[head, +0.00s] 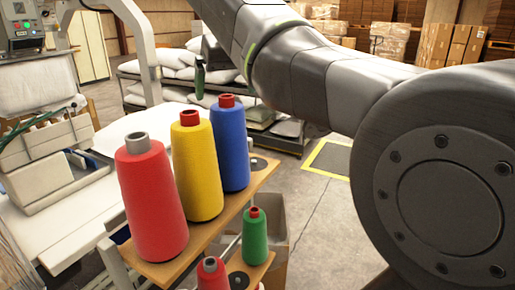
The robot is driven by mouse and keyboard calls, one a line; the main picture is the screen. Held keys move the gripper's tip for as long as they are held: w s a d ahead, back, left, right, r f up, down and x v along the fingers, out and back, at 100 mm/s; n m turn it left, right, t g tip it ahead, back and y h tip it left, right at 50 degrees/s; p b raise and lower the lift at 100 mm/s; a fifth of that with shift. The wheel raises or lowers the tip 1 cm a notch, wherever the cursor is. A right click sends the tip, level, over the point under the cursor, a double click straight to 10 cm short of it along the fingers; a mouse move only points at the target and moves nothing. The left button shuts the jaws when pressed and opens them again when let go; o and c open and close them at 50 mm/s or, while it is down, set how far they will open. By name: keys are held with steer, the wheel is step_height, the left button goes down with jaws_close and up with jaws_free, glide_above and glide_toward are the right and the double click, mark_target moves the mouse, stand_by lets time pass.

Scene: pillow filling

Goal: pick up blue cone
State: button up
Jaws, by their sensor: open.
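The blue cone (229,145) stands upright on a wooden shelf (262,174), with a red tip on top. It is the rear one of a row of three large cones. The yellow cone (196,170) stands just in front and to its left, and slightly overlaps it in the picture. The red cone (152,205) with a grey tip is nearest. My arm crosses the upper right of the head view, above and behind the blue cone in the picture.
A small green cone (255,237) and a small red cone (212,275) stand on a lower shelf. A white work table (75,220) with a machine lies at left. Racks of white pillows (180,60) stand behind. Bare floor (315,215) lies to the right.

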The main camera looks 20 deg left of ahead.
mark_target(226, 97)
steer(key=x, duration=0.3)
steer(key=shift+w+d, duration=0.1)
steer(key=shift+w, duration=0.05)
steer(key=shift+a+f, duration=0.2)
steer(key=shift+f, duration=0.15)
steer(key=x, duration=0.5)
steer(key=shift+w+d+f+p, duration=0.15)
steer(key=shift+d+p, duration=0.1)
steer(key=shift+p, duration=0.15)
steer(key=c, duration=1.9)
steer(key=shift+c, duration=0.5)
steer(key=shift+r, duration=0.25)
